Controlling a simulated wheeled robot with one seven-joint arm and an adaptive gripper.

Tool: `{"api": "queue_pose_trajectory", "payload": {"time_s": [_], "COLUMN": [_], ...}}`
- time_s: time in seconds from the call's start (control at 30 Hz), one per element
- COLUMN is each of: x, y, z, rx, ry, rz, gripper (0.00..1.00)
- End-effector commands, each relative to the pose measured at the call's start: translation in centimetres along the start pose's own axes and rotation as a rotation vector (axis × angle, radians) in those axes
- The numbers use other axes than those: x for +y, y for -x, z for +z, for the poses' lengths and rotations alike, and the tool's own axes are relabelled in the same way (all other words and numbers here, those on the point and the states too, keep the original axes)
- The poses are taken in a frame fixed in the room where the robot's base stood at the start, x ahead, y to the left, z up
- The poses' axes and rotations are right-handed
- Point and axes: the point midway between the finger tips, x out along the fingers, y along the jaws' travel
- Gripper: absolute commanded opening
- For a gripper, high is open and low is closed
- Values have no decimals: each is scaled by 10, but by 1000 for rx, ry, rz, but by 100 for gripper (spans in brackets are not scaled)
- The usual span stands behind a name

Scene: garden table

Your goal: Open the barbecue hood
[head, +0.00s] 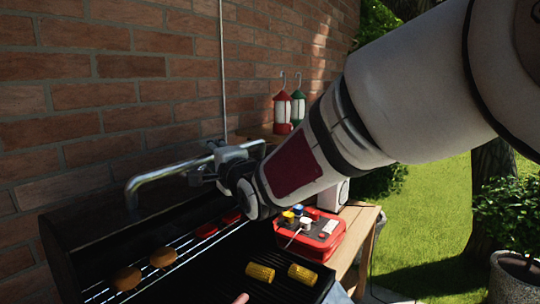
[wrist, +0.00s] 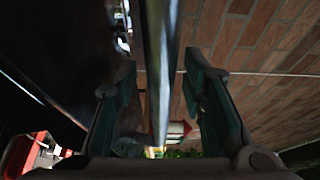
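The barbecue hood (head: 100,222) is dark and stands raised at the back of the grill, so the food inside shows. Its silver bar handle (head: 150,182) runs along the top, towards the wall. My gripper (head: 205,176) is at the right part of the handle. In the wrist view the handle (wrist: 160,45) passes between the two fingers of my gripper (wrist: 158,75). The fingers are apart, with a visible gap on both sides of the bar. The hood's dark surface (wrist: 60,50) fills the left of that view. My arm hides the hood's right end.
A brick wall (head: 90,100) is close behind the hood. Patties (head: 163,257) lie on a wire rack, and corn cobs (head: 261,272) lie on the grill. Two lanterns (head: 282,112) hang behind.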

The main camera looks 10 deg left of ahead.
Motion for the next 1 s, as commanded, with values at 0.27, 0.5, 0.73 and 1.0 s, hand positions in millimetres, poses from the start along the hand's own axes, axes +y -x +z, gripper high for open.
{"api": "queue_pose_trajectory", "payload": {"time_s": [0.27,0.5,0.73,1.0], "x": [0,2,12,22], "y": [0,3,21,44], "z": [0,-2,-13,-22], "rx": [0,0,2,1], "ry": [0,-5,-30,-57], "rz": [0,-8,-64,-130], "gripper": [0,0,0,0]}}
